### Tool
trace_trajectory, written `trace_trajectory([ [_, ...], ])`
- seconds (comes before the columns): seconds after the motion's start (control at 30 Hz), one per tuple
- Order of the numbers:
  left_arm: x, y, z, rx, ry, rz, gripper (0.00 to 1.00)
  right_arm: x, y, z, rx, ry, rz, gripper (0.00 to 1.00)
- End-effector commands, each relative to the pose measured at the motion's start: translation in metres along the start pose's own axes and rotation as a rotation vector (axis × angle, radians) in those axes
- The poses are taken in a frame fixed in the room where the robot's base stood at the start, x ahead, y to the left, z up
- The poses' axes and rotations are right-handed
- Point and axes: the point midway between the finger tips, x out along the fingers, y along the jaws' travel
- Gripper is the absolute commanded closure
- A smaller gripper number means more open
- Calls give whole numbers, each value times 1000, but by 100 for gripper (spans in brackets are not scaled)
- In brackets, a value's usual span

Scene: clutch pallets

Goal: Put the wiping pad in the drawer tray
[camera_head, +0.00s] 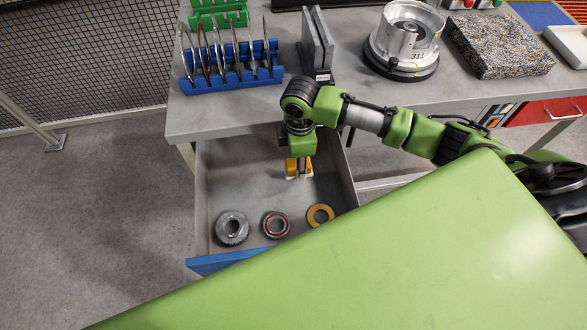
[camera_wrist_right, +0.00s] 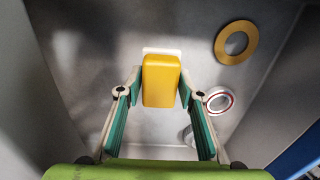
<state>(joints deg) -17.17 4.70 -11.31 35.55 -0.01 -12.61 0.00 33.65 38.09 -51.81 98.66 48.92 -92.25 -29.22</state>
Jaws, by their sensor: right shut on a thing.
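The wiping pad (camera_head: 291,167), a yellow block with a white edge, hangs below my right gripper (camera_head: 299,166). In the right wrist view the pad (camera_wrist_right: 161,80) sits between the fingers (camera_wrist_right: 160,97), and the gripper is shut on it. The grey drawer tray (camera_head: 228,180) is pulled out below the table. The pad is over the back right part of its floor; I cannot tell whether it touches the floor. My left gripper is out of view.
In the drawer's front part lie a gear-like ring (camera_head: 232,228), a red-rimmed bearing (camera_head: 275,225) and a yellow ring (camera_head: 320,215). The drawer's left and back floor is bare. The table (camera_head: 225,112) above holds a blue rack (camera_head: 235,78) of discs and a metal housing (camera_head: 403,40).

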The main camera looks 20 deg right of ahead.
Motion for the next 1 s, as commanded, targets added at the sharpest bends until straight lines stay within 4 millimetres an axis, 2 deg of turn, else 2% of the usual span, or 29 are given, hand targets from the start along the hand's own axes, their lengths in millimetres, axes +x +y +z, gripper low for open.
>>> trace_trajectory([
  [0.23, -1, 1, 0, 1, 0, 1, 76, 18, 8, -13, 1, 1, 0, 86],
  [0.43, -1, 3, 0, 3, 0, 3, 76, 45, 8, -12, 2, -1, 0, 86],
  [0.83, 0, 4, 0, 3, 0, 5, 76, 50, 8, -12, 1, 0, 2, 86],
  [0.87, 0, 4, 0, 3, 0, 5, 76, 51, 8, -12, 1, 0, 2, 63],
  [0.9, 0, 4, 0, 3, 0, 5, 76, 50, 8, -12, 1, 0, 2, 53],
  [0.93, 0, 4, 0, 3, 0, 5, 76, 50, 8, -12, 1, 0, 2, 49],
  [1.0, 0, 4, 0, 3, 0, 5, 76, 50, 8, -12, 1, 0, 2, 49],
])
